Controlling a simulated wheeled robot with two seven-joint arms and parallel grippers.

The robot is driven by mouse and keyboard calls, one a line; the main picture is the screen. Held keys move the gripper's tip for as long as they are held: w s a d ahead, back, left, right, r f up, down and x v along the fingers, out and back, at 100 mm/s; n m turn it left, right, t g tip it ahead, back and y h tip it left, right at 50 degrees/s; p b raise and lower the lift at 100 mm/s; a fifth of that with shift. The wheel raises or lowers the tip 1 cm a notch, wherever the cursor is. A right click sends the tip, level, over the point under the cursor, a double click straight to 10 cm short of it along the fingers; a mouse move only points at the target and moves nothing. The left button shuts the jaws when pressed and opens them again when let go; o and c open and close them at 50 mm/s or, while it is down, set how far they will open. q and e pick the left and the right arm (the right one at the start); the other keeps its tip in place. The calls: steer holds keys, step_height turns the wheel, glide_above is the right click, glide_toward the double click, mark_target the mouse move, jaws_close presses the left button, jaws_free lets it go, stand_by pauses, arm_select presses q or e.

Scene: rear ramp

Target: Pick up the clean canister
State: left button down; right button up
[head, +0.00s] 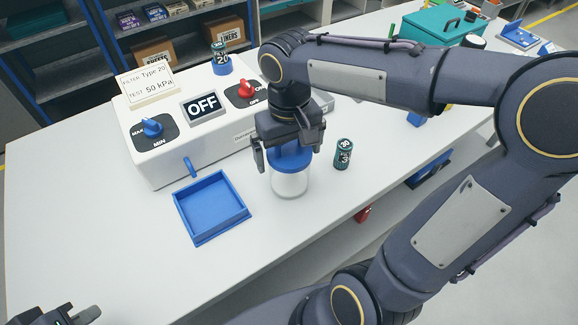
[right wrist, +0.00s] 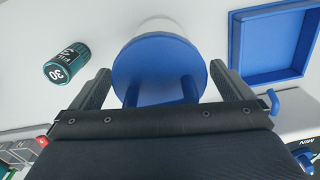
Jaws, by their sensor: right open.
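A canister with a pale body (head: 289,183) and a round blue lid (head: 290,157) stands upright on the white bench. In the right wrist view the lid (right wrist: 158,62) faces me, with two blue raised parts near the gripper. My right gripper (head: 289,160) is directly above the canister, open. In the right wrist view its fingers (right wrist: 160,75) are on either side of the lid, with nothing visibly clamped. I cannot tell whether the fingers touch it. My left gripper (head: 75,316) shows only partly at the bottom left corner, away from the canister.
A small teal cylinder marked 30 (head: 343,154) stands just right of the canister. An empty blue tray (head: 247,213) lies to its left. Behind is a white machine (head: 163,165) with knobs, an OFF display and another teal cylinder (head: 220,53). The front-left bench is clear.

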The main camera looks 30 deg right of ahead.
steer(key=shift+f, duration=0.1)
steer(key=shift+c, duration=0.3)
steer(key=c, duration=1.3)
